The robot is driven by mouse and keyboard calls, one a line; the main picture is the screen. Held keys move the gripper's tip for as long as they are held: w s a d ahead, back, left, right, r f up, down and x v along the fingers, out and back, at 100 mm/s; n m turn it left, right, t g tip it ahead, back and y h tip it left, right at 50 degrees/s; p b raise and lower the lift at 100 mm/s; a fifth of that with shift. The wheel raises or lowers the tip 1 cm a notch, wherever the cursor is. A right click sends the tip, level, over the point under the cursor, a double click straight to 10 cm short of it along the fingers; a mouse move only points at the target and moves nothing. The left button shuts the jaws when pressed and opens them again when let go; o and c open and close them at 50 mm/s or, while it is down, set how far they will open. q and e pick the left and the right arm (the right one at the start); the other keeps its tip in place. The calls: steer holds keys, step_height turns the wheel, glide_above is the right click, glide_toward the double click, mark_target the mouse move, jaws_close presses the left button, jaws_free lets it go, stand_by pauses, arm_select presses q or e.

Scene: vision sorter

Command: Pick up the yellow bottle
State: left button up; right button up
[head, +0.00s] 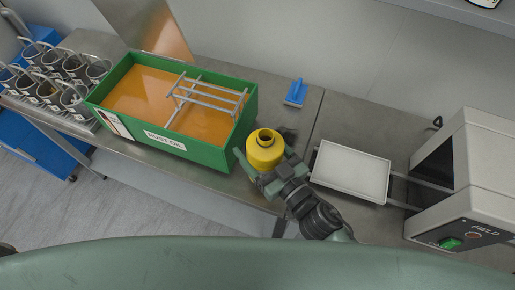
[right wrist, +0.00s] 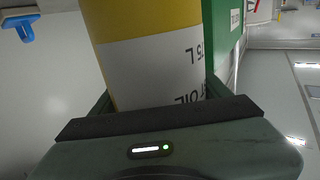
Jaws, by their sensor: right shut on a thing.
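The yellow bottle (head: 265,150) is in the middle of the head view, beside the right end of the green bin. My right gripper (head: 262,165) is shut on it, with a finger on each side. In the right wrist view the bottle (right wrist: 150,50) fills the space before the gripper (right wrist: 158,112), its white label with dark print facing the camera. Its base is hidden in the head view, so I cannot tell whether it touches the table. My left gripper is not in view.
A green bin (head: 215,158) of orange liquid with a metal rack (head: 208,97) stands left of the bottle. A white tray (head: 350,172) and a grey machine (head: 465,175) are to the right. A blue brush-like item (head: 296,93) lies behind. Several mugs (head: 75,66) stand far left.

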step_height(320, 180, up, 10)
steer(key=shift+p, duration=1.05)
steer(key=shift+r+p, duration=0.3)
steer(key=shift+r, duration=2.1)
steer(key=shift+r, duration=0.15)
